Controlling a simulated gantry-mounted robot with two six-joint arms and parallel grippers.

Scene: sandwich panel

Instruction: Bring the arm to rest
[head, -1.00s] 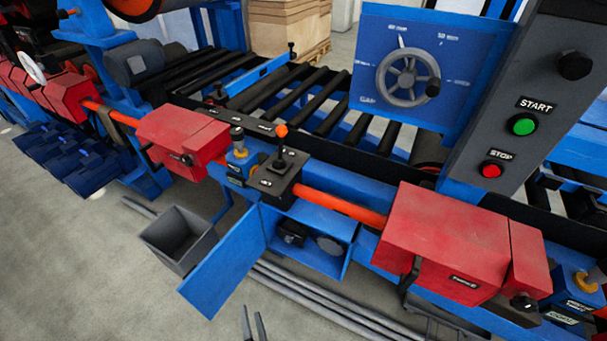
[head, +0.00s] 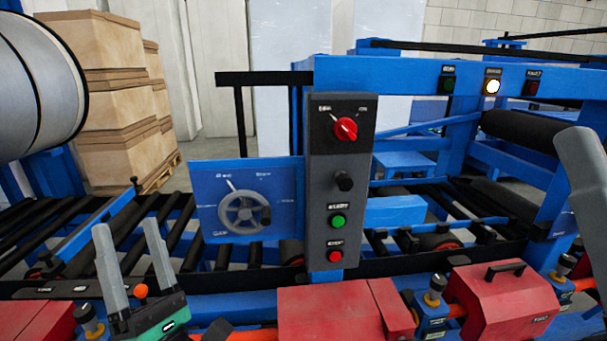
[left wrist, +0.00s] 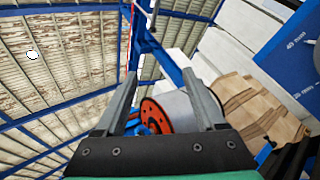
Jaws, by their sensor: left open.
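My left gripper (head: 127,236) is in the lower left of the head view, its two grey fingers pointing up and spread apart, with nothing between them. It appears in front of the roller conveyor, left of the blue dial panel (head: 214,207). In the left wrist view its fingers (left wrist: 168,80) are also apart and empty, and the camera looks up towards the roof.
A grey control post (head: 321,210) carries a red selector knob (head: 345,129), a green button (head: 338,221) and a red button (head: 335,256). Red housings (head: 329,315) line the front.

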